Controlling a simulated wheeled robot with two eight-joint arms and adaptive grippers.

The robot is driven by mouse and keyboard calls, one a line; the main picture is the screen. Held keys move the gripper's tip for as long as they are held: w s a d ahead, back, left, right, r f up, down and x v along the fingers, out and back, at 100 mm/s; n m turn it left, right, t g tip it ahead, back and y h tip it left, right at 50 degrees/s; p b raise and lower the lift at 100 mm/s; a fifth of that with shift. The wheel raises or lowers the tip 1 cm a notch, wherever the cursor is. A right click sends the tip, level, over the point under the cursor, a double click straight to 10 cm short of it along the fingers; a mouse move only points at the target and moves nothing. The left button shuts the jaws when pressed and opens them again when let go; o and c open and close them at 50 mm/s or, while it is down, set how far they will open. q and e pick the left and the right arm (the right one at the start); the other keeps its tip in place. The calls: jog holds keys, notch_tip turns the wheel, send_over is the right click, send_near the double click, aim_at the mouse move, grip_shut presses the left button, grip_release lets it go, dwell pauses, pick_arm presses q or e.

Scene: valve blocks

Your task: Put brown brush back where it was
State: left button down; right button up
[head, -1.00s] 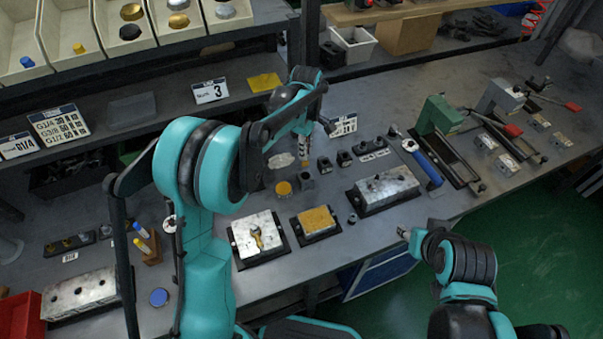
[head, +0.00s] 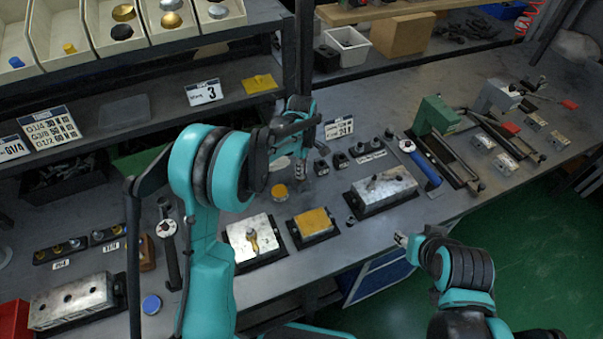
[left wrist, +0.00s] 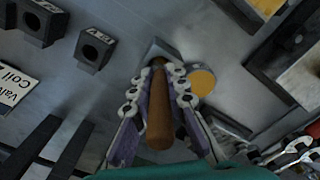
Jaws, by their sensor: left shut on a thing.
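The brown brush (left wrist: 160,112) shows in the left wrist view as a brown cylindrical handle. My left gripper (left wrist: 160,85) is shut on it, one finger on each side. The far end of the brush meets a grey block-like holder (left wrist: 157,50) on the bench; I cannot tell how deep it sits in it. In the head view my left gripper (head: 302,172) is low over the bench, hiding the brush and most of the holder. My right gripper (head: 401,239) is near the bench's front edge, away from the brush; its finger opening is unclear.
A yellow round cap (head: 279,191) lies close left of the left gripper. Small black blocks (head: 340,160) stand to its right. A metal valve block (head: 383,190) and a yellow-topped block (head: 313,222) sit in front. A blue-handled tool (head: 424,167) lies farther right.

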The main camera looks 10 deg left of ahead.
pick_arm(q)
jog(key=shift+w+f, duration=0.1)
jog(key=shift+f, duration=0.3)
jog(key=shift+f+b, duration=0.35)
jog(key=shift+f, duration=0.2)
jog(key=shift+s, duration=0.2)
jog(key=c, duration=1.5)
grip_release()
jog(key=shift+w+f, duration=0.1)
